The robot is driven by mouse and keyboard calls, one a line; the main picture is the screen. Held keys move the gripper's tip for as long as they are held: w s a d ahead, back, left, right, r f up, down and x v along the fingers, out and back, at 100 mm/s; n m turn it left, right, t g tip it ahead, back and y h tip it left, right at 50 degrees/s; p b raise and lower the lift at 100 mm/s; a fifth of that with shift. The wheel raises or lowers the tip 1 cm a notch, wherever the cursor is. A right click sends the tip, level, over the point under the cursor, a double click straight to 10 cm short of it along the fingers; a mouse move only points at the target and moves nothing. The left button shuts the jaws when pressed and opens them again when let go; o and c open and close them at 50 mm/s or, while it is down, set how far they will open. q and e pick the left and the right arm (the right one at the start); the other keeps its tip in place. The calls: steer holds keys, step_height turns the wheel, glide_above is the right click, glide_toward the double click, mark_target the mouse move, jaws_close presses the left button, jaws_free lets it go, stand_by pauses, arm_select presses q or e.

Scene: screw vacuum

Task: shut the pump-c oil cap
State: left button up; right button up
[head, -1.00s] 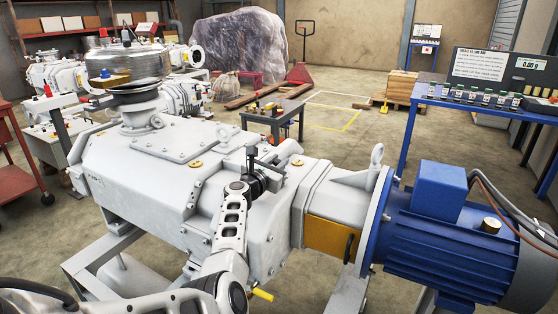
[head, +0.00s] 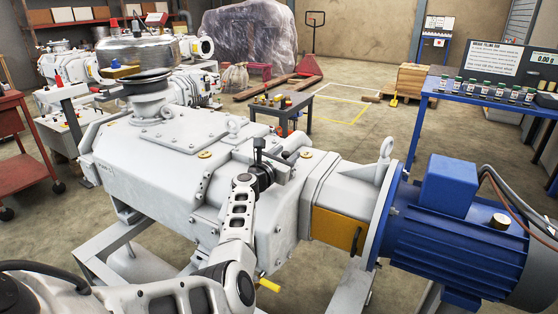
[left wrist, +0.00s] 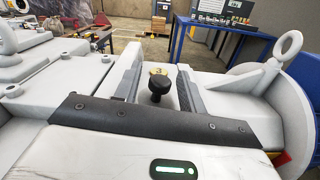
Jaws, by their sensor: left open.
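The grey pump (head: 150,170) fills the middle of the head view, with its blue motor at the right. My left gripper (head: 276,152) is open over the pump's top near the motor end. In the left wrist view its two fingers (left wrist: 158,88) stand apart. A black knob (left wrist: 160,86), which looks like the oil cap, shows between the fingers, with a gap on each side. A brass fitting (left wrist: 158,70) shows just behind the knob. In the head view the gripper partly hides this spot. Whether the cap is seated cannot be told. My right gripper is not seen.
A lifting eye (head: 384,150) rises beside the blue motor (head: 450,235). A blue bench (head: 480,105) with several small bottles stands at the back right. A small dark table (head: 285,104) stands behind the pump.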

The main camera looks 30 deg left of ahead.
arm_select(q)
steer(key=s+p, duration=0.1)
steer(key=s, duration=0.4)
steer(key=s+p, duration=0.1)
steer(key=s, duration=0.4)
steer(key=s+d+p, duration=0.1)
steer(key=s, duration=0.4)
steer(key=shift+s, duration=0.4)
